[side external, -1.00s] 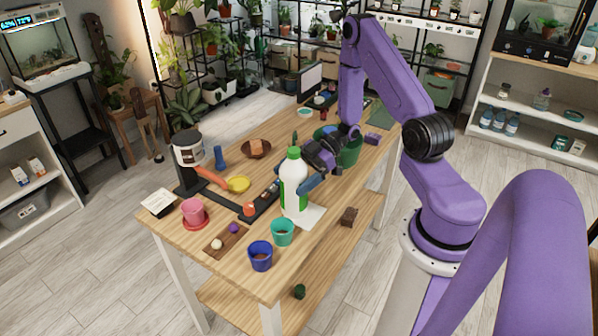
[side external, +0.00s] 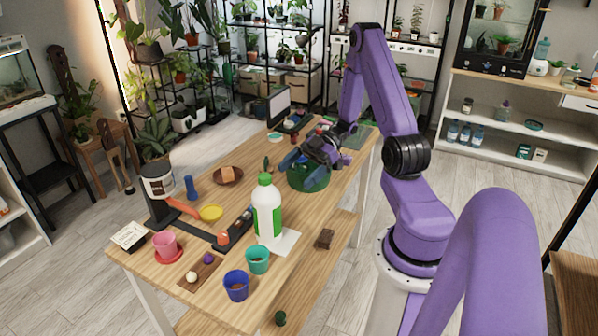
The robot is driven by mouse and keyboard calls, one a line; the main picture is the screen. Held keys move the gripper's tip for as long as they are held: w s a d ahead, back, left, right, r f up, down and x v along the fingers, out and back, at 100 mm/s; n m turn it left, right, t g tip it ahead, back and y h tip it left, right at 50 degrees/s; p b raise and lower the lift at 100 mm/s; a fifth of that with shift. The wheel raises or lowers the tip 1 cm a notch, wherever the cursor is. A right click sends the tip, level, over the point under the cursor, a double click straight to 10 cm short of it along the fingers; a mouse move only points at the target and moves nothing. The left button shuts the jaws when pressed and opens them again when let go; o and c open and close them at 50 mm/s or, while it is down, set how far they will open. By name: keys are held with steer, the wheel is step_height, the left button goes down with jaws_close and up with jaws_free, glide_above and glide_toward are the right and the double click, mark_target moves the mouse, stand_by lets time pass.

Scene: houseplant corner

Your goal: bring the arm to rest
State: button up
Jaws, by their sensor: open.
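My purple arm reaches in from the right over the wooden table (side external: 327,207). My gripper (side external: 301,169) is open and empty, with its blue-grey fingers pointing left. In this view it overlaps the round green container (side external: 312,184) and hides part of it; I cannot tell its exact height above it. The white bottle with a green cap and green label (side external: 264,205) stands upright on the table, at the edge of a white sheet (side external: 287,242). The gripper is apart from the bottle, behind it and to its right.
A teal pot (side external: 258,261), a blue pot (side external: 236,287) and a pink pot (side external: 166,245) stand near the front. A dark stand holds a white tub (side external: 157,181) at left. Plant shelves stand behind.

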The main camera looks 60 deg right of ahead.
steer(key=w+a+r+n+t+h, duration=0.1)
steer(key=w+a+r+h, duration=0.15)
steer(key=w, duration=0.35)
steer(key=w+a+r+n+t+h, duration=0.1)
steer(key=w+a+r+h, duration=0.15)
steer(key=w, duration=0.45)
steer(key=a+r+m+t+h, duration=0.15)
steer(key=a+r+h, duration=0.25)
steer(key=a, duration=0.5)
steer(key=s+a+r+m+g+h, duration=0.1)
steer(key=s+a+g, duration=0.1)
steer(key=s+a, duration=0.35)
steer(key=s+a+r+m+g+h, duration=0.1)
steer(key=s+a+g, duration=0.15)
steer(key=s, duration=0.65)
steer(key=s+g+h, duration=0.1)
steer(key=s+g, duration=0.2)
steer(key=s, duration=1.3)
steer(key=shift+a+g, duration=0.3)
steer(key=shift+g, duration=0.1)
steer(key=shift+n, duration=0.25)
